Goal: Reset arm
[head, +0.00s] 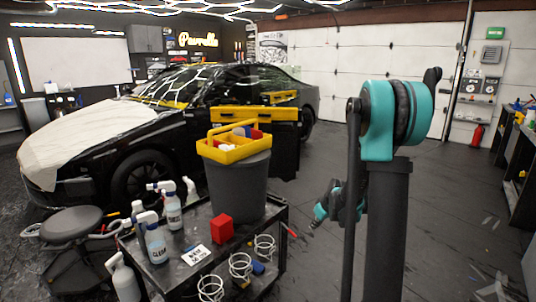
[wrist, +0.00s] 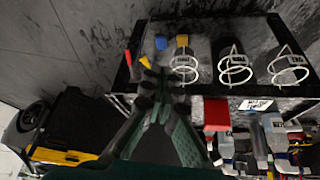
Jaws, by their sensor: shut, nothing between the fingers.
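My arm shows at the right of the head view, a black upright link with a teal joint (head: 392,120). My gripper (head: 313,224) is small and partly hidden behind a dark link in that view, to the right of the black cart (head: 200,268). In the wrist view my gripper's fingers (wrist: 155,88) come together at their tips, shut and empty. They point toward the cart's edge, where a red-handled tool (wrist: 128,58), a blue item (wrist: 161,42) and a yellow item (wrist: 182,41) lie.
The cart carries a grey bucket (head: 238,185) with a yellow tray (head: 232,152) on top, spray bottles (head: 155,243), a red block (head: 222,229) and wire holders (head: 240,266). A black car (head: 150,140) stands behind it. Floor (head: 450,215) right of my arm is mostly clear.

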